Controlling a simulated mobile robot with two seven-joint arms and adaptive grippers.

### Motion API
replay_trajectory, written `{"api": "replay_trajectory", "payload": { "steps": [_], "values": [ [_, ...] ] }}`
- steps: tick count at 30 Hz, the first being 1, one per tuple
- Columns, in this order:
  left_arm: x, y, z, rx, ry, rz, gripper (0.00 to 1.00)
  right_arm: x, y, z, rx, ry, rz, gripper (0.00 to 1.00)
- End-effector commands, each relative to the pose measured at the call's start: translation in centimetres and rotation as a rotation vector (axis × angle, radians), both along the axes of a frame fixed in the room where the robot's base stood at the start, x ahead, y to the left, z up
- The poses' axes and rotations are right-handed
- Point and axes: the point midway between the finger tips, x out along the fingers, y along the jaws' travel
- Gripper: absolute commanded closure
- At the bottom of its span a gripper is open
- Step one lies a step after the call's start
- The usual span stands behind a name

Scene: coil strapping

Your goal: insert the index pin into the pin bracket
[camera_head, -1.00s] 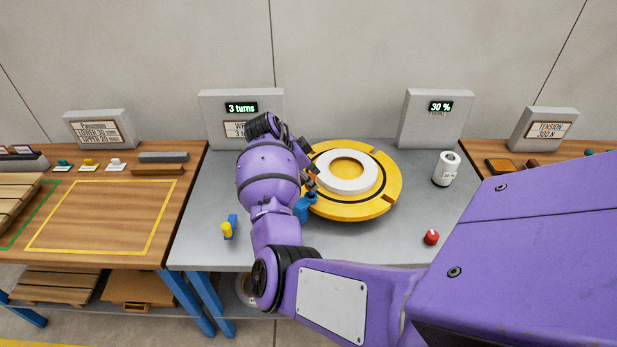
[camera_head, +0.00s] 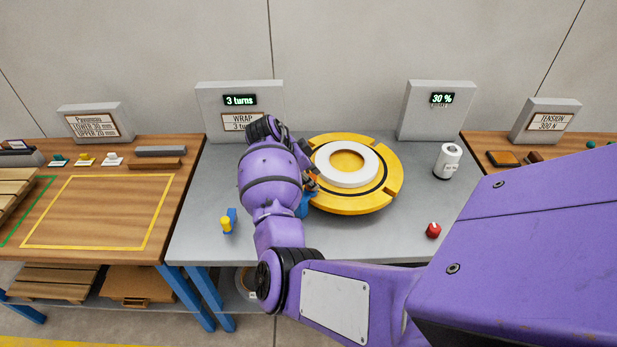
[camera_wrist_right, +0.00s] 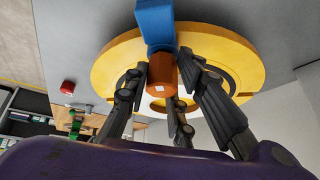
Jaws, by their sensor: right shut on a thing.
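The index pin (camera_wrist_right: 162,75) is an orange cylinder with a small white label in the right wrist view. My right gripper (camera_wrist_right: 170,100) is shut on it, with dark fingers around it. The blue pin bracket (camera_wrist_right: 155,22) sits at the rim of the yellow turntable (camera_wrist_right: 108,68), right by the pin's end. Whether the pin is inside the bracket or only against it, I cannot tell. In the head view my right gripper (camera_head: 309,180) is at the turntable's left edge. The blue bracket (camera_head: 303,208) is partly hidden behind my purple wrist, and the pin is hidden. My left gripper is not in view.
A white ring (camera_head: 347,178) lies on the turntable (camera_head: 385,195). A blue-and-yellow part (camera_head: 228,222) stands left on the grey table, a red button (camera_head: 433,230) front right, a white cylinder (camera_head: 448,161) back right. Display boxes (camera_head: 240,118) line the back.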

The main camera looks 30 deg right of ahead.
Motion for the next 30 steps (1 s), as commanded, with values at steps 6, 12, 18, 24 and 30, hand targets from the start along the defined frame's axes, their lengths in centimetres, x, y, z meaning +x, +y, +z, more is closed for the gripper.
{"api": "replay_trajectory", "payload": {
  "steps": [6, 12, 18, 24, 30],
  "values": [
    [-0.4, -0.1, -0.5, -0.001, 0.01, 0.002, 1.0, 0.0, 0.0, -0.7, -0.001, 0.0, 0.0, 1.0],
    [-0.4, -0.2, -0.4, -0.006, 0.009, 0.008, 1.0, 0.0, 0.0, -0.7, 0.0, -0.001, 0.0, 0.58],
    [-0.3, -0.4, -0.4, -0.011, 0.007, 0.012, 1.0, 0.0, 0.0, -0.7, 0.0, 0.0, 0.0, 0.55],
    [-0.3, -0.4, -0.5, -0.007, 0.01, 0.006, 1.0, 0.0, 0.2, -0.4, 0.0, -0.001, 0.0, 0.55],
    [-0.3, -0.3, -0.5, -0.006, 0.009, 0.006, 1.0, 0.2, 1.8, 2.4, 0.0, -0.005, 0.002, 0.55]
  ]
}}
